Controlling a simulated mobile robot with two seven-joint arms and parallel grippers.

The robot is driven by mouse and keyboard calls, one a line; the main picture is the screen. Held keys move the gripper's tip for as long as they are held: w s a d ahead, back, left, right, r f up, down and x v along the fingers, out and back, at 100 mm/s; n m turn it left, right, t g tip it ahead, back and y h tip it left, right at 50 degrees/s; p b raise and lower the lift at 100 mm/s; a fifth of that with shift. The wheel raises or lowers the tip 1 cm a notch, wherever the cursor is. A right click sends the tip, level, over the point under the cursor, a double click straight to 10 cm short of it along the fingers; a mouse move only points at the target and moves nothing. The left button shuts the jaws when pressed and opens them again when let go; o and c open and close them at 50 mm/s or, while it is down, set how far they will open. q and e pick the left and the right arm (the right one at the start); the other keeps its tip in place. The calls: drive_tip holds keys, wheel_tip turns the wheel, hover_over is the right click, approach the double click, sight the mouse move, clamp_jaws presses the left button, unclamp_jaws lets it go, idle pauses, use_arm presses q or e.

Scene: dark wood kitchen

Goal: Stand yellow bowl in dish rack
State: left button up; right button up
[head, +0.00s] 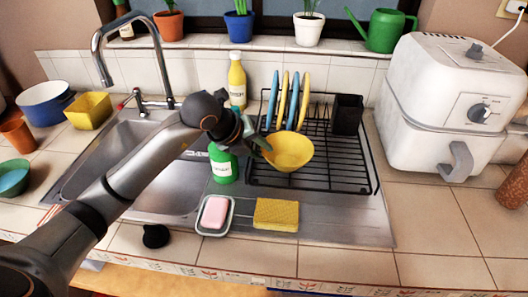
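The yellow bowl (290,152) is at the front left of the black dish rack (345,170), tilted with its inside facing up and towards me. My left gripper (262,146) is at the bowl's left rim, with its fingers meeting the edge. The fingers look closed on the rim, though the far finger is partly hidden. Whether the bowl touches the rack wires cannot be told. Blue and yellow plates (282,101) stand upright at the back left of the rack. My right gripper is not in view.
A dark utensil holder (347,114) stands at the rack's back right. A green bottle (223,163) is close below my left gripper. A soap dish (215,215) and sponge (276,214) lie in front. A white air fryer (445,105) stands right. The rack's right half is free.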

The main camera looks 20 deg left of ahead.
use_arm(q)
drive_tip(key=v, duration=0.9)
